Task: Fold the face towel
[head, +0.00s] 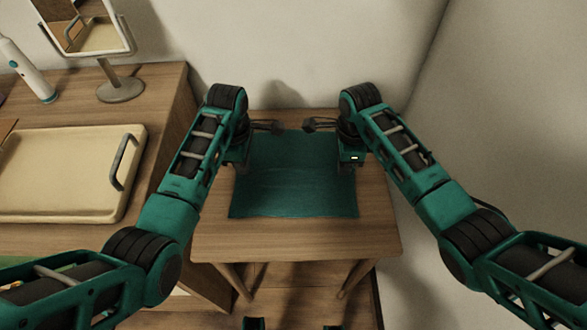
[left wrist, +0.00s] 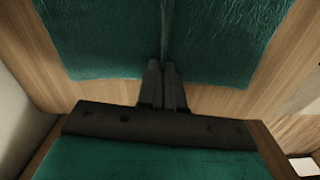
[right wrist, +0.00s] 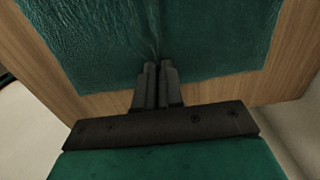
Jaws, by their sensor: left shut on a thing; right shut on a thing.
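The face towel (head: 285,185) is a teal cloth spread flat on the small wooden table. The far corners are partly hidden by my arms.
The small table (head: 300,240) has bare wood in front of the towel. A wall stands behind it and another to the right. A wooden cabinet on the left carries a cream tray (head: 60,205), a mirror on a stand (head: 120,88) and a white electric toothbrush-like item (head: 27,70).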

